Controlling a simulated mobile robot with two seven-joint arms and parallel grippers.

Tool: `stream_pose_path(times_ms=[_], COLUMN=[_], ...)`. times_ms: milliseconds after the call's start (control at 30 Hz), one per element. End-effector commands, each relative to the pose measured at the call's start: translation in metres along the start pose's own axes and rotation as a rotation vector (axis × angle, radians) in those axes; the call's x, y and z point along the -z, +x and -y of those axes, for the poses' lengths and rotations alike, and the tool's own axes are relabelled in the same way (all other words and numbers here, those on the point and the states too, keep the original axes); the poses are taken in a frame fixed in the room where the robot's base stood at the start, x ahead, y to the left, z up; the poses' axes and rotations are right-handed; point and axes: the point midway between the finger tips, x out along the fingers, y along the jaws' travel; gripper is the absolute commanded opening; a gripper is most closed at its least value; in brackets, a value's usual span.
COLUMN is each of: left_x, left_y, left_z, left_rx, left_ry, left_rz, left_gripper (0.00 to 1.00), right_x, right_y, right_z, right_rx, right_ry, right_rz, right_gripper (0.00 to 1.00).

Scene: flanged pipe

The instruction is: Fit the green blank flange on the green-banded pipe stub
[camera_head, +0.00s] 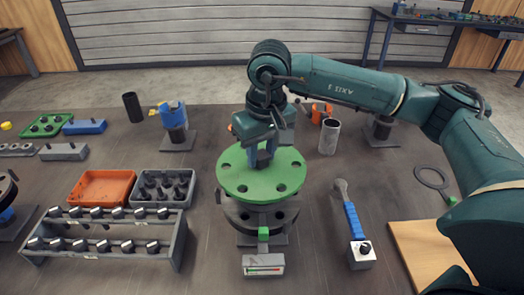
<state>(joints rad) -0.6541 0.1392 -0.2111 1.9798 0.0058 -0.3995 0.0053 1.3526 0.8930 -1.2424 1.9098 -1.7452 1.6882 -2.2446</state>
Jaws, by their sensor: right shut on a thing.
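The green blank flange (233,182) is a round disc with several bolt holes. It lies roughly level over the pipe stub's dark flange (243,218) in the middle of the bench. A green mark (263,233) shows on the front of the stub. My right gripper (262,158) is above the disc's centre and shut on the green blank flange. The arm comes in from the right. The disc hides most of the stub's top, so I cannot tell whether the two faces touch. My left gripper is not in view.
A bolt rack (105,222), an orange tray (102,173) and a grey bin (178,202) stand on the left. A blue-handled tool (353,222) lies to the right. A dark ring (431,167) and a wooden board (415,250) are farther right. A grey cylinder (329,136) stands behind.

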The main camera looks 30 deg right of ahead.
Motion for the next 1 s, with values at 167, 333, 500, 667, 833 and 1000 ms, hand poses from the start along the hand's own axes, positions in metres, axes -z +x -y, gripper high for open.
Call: stream_pose_path(times_ms=[167,333,500,667,833,1000], left_x=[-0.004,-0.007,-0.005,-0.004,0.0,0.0], left_y=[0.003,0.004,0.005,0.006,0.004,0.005], left_z=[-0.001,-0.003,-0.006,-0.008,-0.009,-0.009], left_rx=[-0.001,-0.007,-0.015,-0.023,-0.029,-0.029], left_ry=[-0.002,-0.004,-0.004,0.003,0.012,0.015], left_rz=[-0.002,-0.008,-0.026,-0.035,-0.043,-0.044], left_gripper=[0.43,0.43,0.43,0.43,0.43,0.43], right_x=[-0.001,-0.002,-0.004,-0.005,-0.005,-0.005], right_y=[0.008,0.022,0.038,0.046,0.047,0.047], right_z=[0.0,0.0,0.0,0.0,0.0,0.0], right_rx=[0.0,0.001,0.001,0.001,0.001,0.001], right_ry=[0.001,0.002,0.002,0.002,0.003,0.003], right_rz=[-0.003,-0.003,-0.002,-0.004,-0.004,-0.004], right_gripper=[0.0,0.0,0.0,0.0,0.0,0.0])
